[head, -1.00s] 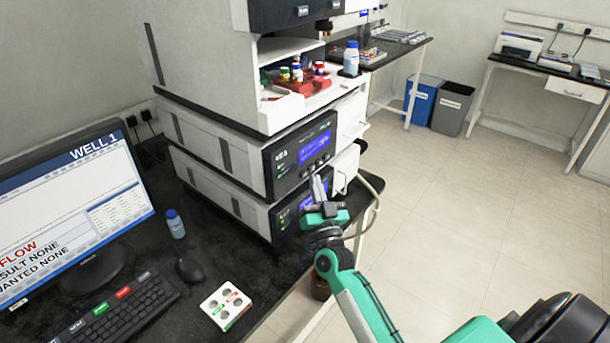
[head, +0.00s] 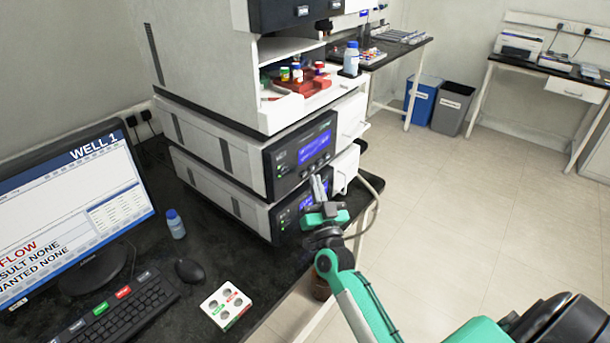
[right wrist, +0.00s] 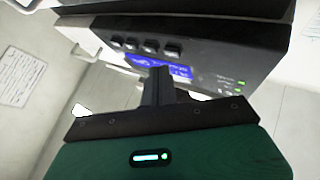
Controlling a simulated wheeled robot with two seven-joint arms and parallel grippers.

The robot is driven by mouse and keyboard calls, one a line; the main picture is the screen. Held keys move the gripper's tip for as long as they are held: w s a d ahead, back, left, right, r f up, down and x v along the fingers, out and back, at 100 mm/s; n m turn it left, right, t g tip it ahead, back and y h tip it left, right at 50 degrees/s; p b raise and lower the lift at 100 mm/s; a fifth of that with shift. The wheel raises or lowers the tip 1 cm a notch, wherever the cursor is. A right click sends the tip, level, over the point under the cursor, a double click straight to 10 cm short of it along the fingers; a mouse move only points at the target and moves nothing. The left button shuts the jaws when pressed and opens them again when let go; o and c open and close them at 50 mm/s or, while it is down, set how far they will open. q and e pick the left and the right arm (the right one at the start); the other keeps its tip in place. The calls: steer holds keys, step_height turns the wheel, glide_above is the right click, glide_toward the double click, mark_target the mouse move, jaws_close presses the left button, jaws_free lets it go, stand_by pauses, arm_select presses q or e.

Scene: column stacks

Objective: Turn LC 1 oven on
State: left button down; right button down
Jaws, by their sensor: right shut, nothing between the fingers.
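The column stack has two wide modules, an upper module (head: 300,157) and a lower module (head: 287,213), each with a dark front panel and blue screen. I cannot read which one is the LC 1 oven. My right gripper (head: 319,184) is shut and empty in front of the lower module's panel, hiding part of its screen. In the right wrist view my shut fingers (right wrist: 158,84) point at a dark panel (right wrist: 215,55) with a row of dark buttons (right wrist: 147,45), a blue screen and green lights. Contact cannot be told. My left gripper is out of view.
A white tray section with coloured-cap bottles (head: 297,72) sits above the modules. A monitor (head: 70,205), keyboard (head: 112,312), mouse (head: 189,270) and white four-well block (head: 226,305) stand on the black bench. A brown bottle (head: 321,286) is below my right arm. Open floor lies right.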

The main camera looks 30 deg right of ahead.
steer(key=shift+w, duration=0.1)
stand_by(0.6)
steer(key=shift+w+a, duration=0.2)
steer(key=shift+w, duration=0.1)
